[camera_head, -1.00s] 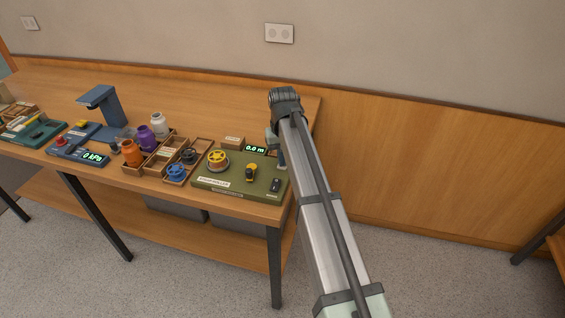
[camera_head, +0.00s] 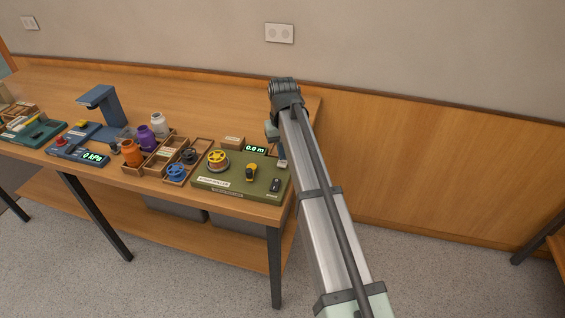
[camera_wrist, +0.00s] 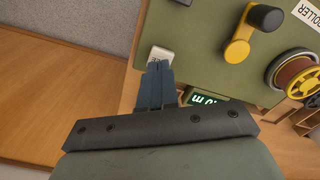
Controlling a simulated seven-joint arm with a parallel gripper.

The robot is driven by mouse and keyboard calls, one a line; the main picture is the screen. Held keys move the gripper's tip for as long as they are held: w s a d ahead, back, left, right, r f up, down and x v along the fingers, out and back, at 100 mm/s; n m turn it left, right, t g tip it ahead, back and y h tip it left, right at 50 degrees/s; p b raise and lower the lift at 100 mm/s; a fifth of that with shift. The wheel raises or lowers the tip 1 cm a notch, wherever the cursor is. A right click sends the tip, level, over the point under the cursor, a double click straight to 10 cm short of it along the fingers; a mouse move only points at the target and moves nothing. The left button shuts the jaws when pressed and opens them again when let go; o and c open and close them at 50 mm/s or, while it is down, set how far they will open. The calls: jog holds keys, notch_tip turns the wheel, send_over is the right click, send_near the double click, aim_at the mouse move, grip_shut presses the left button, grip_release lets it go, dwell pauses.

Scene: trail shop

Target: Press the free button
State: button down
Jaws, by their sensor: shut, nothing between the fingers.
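My gripper (camera_wrist: 157,68) is shut and empty, fingers together, overlapping the near side of the white piece. I cannot tell if they touch it.
The board carries a yellow crank (camera_head: 251,173), a yellow reel (camera_head: 218,160), a dark switch (camera_head: 275,184) and a display (camera_head: 256,149) reading 0.0 m. A wooden spool tray (camera_head: 200,148) stands left. The table's right end is close by.

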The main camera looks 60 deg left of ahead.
jog(key=shift+r, duration=2.45)
